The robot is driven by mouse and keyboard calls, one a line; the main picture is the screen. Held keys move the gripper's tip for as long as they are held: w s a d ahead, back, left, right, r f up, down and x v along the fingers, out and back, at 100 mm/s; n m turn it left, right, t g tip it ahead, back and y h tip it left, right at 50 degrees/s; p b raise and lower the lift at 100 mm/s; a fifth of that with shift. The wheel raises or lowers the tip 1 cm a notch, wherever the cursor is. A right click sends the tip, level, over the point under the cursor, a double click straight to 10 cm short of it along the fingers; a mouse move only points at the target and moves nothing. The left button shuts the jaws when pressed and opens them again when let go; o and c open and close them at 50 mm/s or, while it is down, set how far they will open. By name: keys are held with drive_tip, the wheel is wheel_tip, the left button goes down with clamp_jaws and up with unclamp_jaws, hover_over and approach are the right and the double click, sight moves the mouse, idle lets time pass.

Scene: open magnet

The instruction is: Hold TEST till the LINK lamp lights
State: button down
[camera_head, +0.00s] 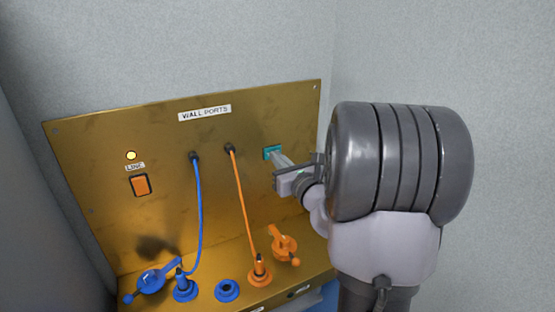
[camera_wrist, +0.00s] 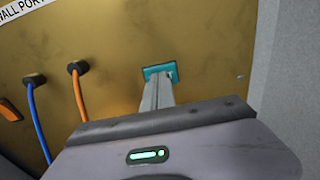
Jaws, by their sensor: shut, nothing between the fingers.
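The teal square button (camera_head: 267,151) is on the right of the brass panel (camera_head: 85,150); no TEST label on it is readable. It also shows in the wrist view (camera_wrist: 148,73). My gripper (camera_head: 277,158) is shut and empty, its fingertips (camera_wrist: 159,80) over the teal square and seeming to touch it. The fingers hide part of its face, so how far it is pressed cannot be told. The LINK lamp (camera_head: 131,155), at the panel's upper left, looks bright pale yellow and appears lit. Its label (camera_head: 135,166) is just below.
An orange rocker switch (camera_head: 140,185) is below the lamp. A blue cable (camera_head: 199,220) and an orange cable (camera_head: 241,205) run from wall ports to plugs on the lower ledge. A blue lever (camera_head: 150,281), a blue ring socket (camera_head: 227,290) and an orange lever (camera_head: 284,245) are there too.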

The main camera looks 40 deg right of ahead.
drive_tip(key=shift+w+d+r, duration=0.15)
drive_tip(key=shift+w+r, duration=0.1)
drive_tip(key=shift+w, duration=0.3)
drive_tip(key=shift+r, duration=0.2)
idle(1.6)
drive_tip(key=shift+f, duration=0.1)
